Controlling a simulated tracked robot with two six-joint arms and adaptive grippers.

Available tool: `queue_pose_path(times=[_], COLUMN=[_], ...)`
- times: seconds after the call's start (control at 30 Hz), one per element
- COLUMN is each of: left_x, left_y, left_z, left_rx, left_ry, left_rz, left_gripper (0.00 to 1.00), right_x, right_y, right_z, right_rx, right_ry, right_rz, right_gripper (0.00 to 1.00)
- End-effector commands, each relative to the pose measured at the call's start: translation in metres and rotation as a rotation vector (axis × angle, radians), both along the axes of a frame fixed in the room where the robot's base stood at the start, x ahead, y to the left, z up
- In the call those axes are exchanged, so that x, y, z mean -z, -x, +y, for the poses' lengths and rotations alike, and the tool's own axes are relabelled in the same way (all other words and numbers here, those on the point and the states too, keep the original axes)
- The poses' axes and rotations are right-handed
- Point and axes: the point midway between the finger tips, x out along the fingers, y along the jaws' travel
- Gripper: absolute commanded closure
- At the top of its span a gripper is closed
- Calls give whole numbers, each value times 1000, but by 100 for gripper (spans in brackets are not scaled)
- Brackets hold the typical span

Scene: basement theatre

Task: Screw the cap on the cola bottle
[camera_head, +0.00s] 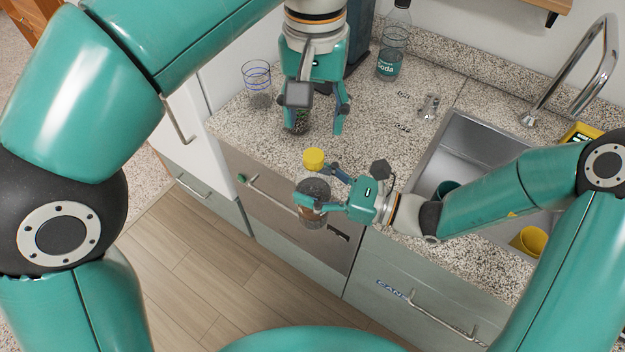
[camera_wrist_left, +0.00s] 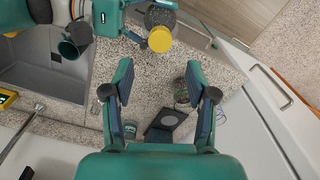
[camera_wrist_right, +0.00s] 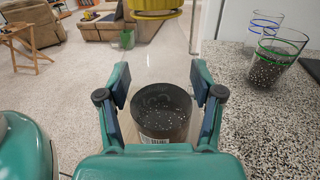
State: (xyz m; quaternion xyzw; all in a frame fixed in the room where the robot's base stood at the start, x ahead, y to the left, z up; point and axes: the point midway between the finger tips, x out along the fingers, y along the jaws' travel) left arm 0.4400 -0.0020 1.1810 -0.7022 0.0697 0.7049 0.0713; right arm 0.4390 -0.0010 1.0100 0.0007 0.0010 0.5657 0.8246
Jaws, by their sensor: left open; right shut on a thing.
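The clear cola bottle (camera_head: 314,187) is upright in front of the counter edge, with dark liquid low in it. My right gripper (camera_head: 319,188) is shut around its body; the right wrist view shows the bottle (camera_wrist_right: 162,112) between the fingers. The yellow cap (camera_head: 314,158) sits at the top of the bottle neck; how tightly it sits cannot be told. The cap also shows in the left wrist view (camera_wrist_left: 160,39). My left gripper (camera_head: 315,124) is open and empty, higher up and over the counter, apart from the cap.
A drinking glass (camera_head: 257,80) and a green-rimmed glass (camera_wrist_right: 276,62) stand on the counter (camera_head: 375,125). A soda bottle (camera_head: 390,62) stands at the back. Drawer handles lie below the held bottle.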

Motion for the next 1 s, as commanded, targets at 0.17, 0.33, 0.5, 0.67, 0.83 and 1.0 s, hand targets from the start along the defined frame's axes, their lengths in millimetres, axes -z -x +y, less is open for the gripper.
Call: queue_pose_path(times=[0.17, 0.33, 0.5, 0.67, 0.83, 1.0], left_x=[2, 16, 41, 63, 77, 80], left_y=[0, 0, 0, 0, 0, 0], left_z=[0, 1, 1, 1, 1, 1], left_rx=[1, 1, 2, 1, 1, 1], left_ry=[-1, -3, -4, -3, -2, -1], left_rz=[1, 3, 3, 3, 1, 0], left_gripper=[43, 43, 43, 43, 43, 43], right_x=[-1, -1, -1, -1, -1, -1], right_y=[0, 0, 0, 0, 0, 0], right_z=[0, 0, 0, 0, 0, 0], right_rx=[0, 0, 0, 0, 0, 0], right_ry=[-2, -2, -2, -2, -2, -2], right_rz=[-2, -2, -2, -2, -2, -2], right_gripper=[100, 100, 100, 100, 100, 100])
